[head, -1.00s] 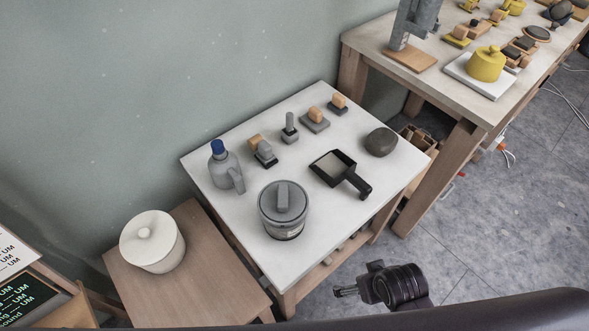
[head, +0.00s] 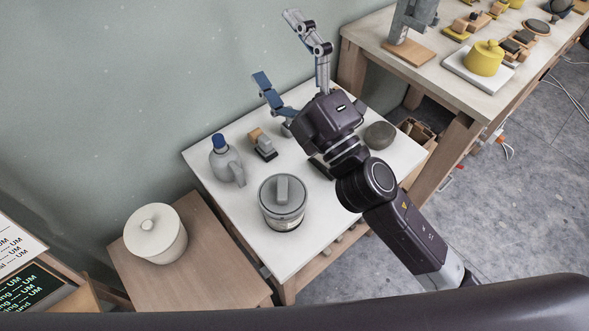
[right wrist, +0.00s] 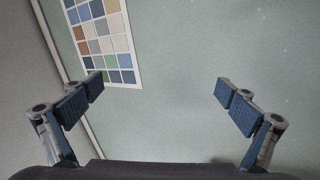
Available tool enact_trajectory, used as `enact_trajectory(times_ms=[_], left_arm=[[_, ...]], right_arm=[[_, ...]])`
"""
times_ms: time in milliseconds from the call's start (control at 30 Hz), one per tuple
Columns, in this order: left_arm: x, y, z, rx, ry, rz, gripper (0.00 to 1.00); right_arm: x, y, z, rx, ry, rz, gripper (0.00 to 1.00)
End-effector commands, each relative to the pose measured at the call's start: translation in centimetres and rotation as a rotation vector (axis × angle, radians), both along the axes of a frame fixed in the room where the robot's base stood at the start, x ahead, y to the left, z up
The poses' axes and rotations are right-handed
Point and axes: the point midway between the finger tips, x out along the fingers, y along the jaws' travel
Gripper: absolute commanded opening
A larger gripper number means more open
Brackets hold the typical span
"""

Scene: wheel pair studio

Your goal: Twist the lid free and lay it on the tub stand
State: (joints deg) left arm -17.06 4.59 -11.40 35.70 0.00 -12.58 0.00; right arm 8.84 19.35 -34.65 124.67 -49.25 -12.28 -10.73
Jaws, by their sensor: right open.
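A grey tub (head: 283,216) with a grey lid (head: 270,194) stands upright on the white table. The lid has a raised bar grip and sits on the tub's top. A cream lidded tub (head: 160,242) with a round knob stands on a low wooden stand (head: 222,268) to the left; I cannot tell for sure whether this is the tub stand. My right gripper (head: 274,48) is open and empty, raised above the back of the table, beyond the grey tub. In the right wrist view its fingers (right wrist: 160,92) are spread with only wall between them. My left gripper is not in view.
A grey jug with a blue cap (head: 226,168) and a small block piece (head: 264,149) stand behind the grey tub. A dark round stone-like thing (head: 380,135) is at the right. My right arm hides other items. A yellow pot (head: 484,60) is on the far table.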

Motion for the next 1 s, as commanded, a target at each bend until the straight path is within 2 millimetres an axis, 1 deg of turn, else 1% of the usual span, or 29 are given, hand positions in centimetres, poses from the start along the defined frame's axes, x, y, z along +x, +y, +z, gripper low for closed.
enact_trajectory(times_ms=[33,67,100,167,200,267,300,367,400,433,467,500,567,600,667,700,767,800,900,1000], left_arm=[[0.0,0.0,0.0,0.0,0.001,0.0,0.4],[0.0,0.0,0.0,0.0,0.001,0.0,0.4],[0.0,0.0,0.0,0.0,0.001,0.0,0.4],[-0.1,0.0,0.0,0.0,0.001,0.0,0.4],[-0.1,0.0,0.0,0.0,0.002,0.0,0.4],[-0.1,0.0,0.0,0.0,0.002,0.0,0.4],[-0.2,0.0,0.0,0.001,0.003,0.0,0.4],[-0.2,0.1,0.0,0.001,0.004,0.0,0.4],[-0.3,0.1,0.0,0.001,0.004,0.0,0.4],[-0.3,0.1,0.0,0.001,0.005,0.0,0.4],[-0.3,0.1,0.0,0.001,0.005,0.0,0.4],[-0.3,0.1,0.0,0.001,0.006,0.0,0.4],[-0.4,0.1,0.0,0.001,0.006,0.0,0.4],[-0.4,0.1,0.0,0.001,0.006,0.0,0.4],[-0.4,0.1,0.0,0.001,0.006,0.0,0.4],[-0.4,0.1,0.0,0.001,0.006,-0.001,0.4],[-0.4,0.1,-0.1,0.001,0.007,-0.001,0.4],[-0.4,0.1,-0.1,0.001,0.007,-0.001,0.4],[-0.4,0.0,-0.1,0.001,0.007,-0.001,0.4],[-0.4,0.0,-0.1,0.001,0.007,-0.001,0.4]], right_arm=[[-1.2,2.6,1.3,-0.091,-0.116,0.064,1.0],[-2.2,4.1,1.8,-0.144,-0.181,0.103,1.0],[-3.5,6.0,2.0,-0.218,-0.267,0.155,1.0],[-5.5,8.6,1.8,-0.335,-0.391,0.234,1.0],[-6.8,10.2,1.2,-0.414,-0.471,0.286,1.0],[-8.7,12.2,-0.3,-0.54,-0.585,0.367,1.0],[-9.8,13.3,-1.7,-0.627,-0.658,0.42,1.0],[-11.2,14.4,-4.3,-0.761,-0.758,0.502,1.0],[-11.9,14.8,-6.3,-0.856,-0.82,0.557,1.0],[-12.3,14.8,-7.9,-0.928,-0.864,0.597,1.0],[-12.5,14.7,-9.6,-1.001,-0.904,0.639,1.0],[-12.7,14.3,-11.8,-1.099,-0.953,0.697,1.0],[-12.4,13.0,-15.3,-1.254,-1.016,0.781,1.0],[-12.0,11.8,-17.5,-1.357,-1.048,0.837,1.0],[-11.0,9.4,-20.4,-1.508,-1.083,0.919,1.0],[-10.2,7.8,-22.0,-1.599,-1.095,0.968,1.0],[-9.1,5.3,-23.8,-1.718,-1.102,1.032,1.0],[-8.4,3.7,-24.7,-1.788,-1.101,1.069,1.0],[-6.9,0.4,-26.2,-1.924,-1.089,1.143,1.0],[-5.9,-1.8,-26.9,-2.005,-1.071,1.19,1.0]])
